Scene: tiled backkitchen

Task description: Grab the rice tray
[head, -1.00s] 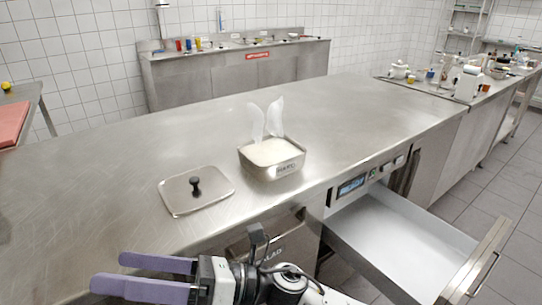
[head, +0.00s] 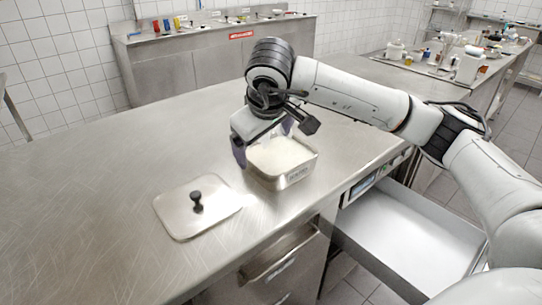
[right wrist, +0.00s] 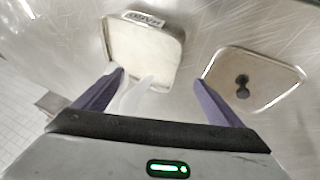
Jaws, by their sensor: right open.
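The rice tray (head: 282,182) is a square metal pan of white rice (head: 282,155) on the steel counter, with a label on its front wall. My right gripper (head: 264,148) is open above the tray's back-left part, one purple finger beside its left side. In the right wrist view the tray (right wrist: 172,70) lies ahead of the open fingers, one fingertip close to its left corner. A white translucent scoop-like piece (right wrist: 137,95) shows between the fingers. I cannot tell whether the fingers touch the tray. My left gripper is not in view.
A metal lid with a black knob (head: 197,205) lies on the counter left of the tray; it also shows in the right wrist view (right wrist: 250,80). An open drawer (head: 400,240) juts out below the counter at right. The counter's left side is clear.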

